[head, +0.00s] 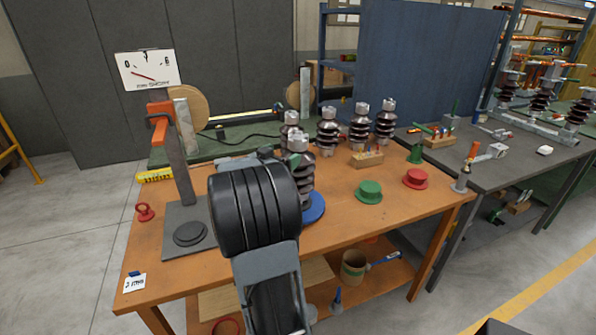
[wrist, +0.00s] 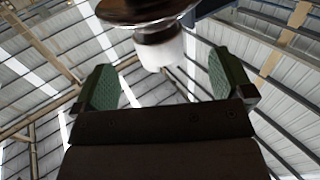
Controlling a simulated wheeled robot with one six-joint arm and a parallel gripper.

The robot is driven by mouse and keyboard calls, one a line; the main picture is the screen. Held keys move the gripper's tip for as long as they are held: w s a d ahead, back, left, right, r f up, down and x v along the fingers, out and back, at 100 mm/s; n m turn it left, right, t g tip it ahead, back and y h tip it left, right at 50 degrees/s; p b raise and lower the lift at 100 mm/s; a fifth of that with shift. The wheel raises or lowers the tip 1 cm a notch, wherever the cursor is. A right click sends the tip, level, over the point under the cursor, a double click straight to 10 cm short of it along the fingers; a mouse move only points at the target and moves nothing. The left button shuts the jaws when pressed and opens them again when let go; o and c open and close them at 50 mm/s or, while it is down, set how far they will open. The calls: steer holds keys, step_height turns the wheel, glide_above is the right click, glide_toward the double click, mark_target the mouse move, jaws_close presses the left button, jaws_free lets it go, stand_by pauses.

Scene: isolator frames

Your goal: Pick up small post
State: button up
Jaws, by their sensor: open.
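Several ribbed dark brown posts with light metal caps stand upright on the orange table; I cannot tell which is the small post. The nearest post (head: 304,172) stands by a blue disc (head: 315,208), partly hidden by my arm. Others form a row behind it, including one post (head: 328,130) near the middle. My gripper (wrist: 163,72) is open in the wrist view, with a green-padded finger on each side. A dark shed and pale end of a post (wrist: 160,45) show between and beyond the fingers, apart from both pads. In the head view my arm mostly hides the gripper.
A press-like stand with an orange handle (head: 172,155) is on the left. A green flanged piece (head: 369,192), a red flanged piece (head: 416,178) and a wooden block (head: 367,159) lie on the right. A grey table (head: 500,165) stands beyond. The front right tabletop is clear.

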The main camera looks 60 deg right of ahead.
mark_target(292, 149)
steer(key=shift+s+d, duration=0.1)
steer(key=shift+d, duration=1.45)
steer(key=d, duration=0.2)
steer(key=d+p, duration=0.1)
steer(key=shift+s+d+r, duration=0.25)
steer(key=shift+s+d, duration=0.15)
steer(key=shift+d, duration=0.65)
jaws_close()
steer(key=shift+w+r, duration=0.1)
steer(key=shift+r, duration=0.25)
